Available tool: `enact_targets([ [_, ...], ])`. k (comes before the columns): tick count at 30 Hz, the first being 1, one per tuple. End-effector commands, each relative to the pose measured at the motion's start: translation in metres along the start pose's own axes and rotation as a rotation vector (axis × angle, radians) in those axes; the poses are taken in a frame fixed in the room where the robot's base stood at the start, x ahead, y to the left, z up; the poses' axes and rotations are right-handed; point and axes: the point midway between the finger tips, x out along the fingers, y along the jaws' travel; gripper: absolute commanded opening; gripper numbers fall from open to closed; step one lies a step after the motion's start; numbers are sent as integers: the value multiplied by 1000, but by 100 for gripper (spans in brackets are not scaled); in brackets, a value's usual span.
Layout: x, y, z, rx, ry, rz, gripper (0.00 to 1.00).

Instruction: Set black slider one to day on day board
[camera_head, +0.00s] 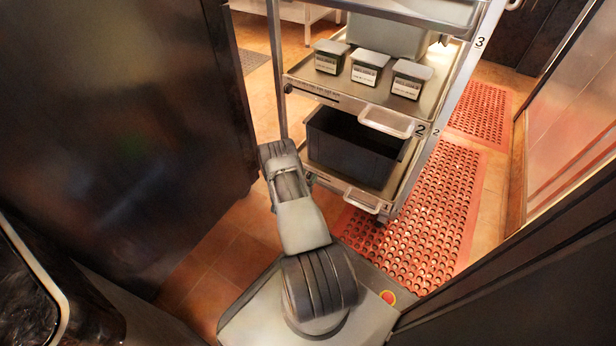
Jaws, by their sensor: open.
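I cannot make out a day board or a labelled black slider. A small black knob (288,88) shows at the left front of the cart's middle shelf, beside a dark line of tiny print too small to read. I cannot tell whether it is a slider. My arm rises from my base at the bottom centre and reaches up toward the cart's left front post. My gripper's fingers do not show; the arm's own links fill that spot.
A metal cart (457,95) holds several small lidded containers on its middle shelf and a black bin (352,148) below. A large dark panel (110,130) stands left. A red perforated mat (425,225) lies right of the cart. Tiled floor (235,250) shows between panel and cart.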

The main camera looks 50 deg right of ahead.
Motion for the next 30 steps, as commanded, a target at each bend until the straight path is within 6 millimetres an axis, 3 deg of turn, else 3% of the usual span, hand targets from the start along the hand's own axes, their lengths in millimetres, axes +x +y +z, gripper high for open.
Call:
enact_targets([
  [5, -20, -1, -3, -3, -2, -4, 47],
  [18, -106, 0, -2, -3, -1, -4, 47],
  [24, -128, 0, -1, -1, -1, -1, 47],
  [30, -136, 1, 0, -1, 0, 1, 47],
])
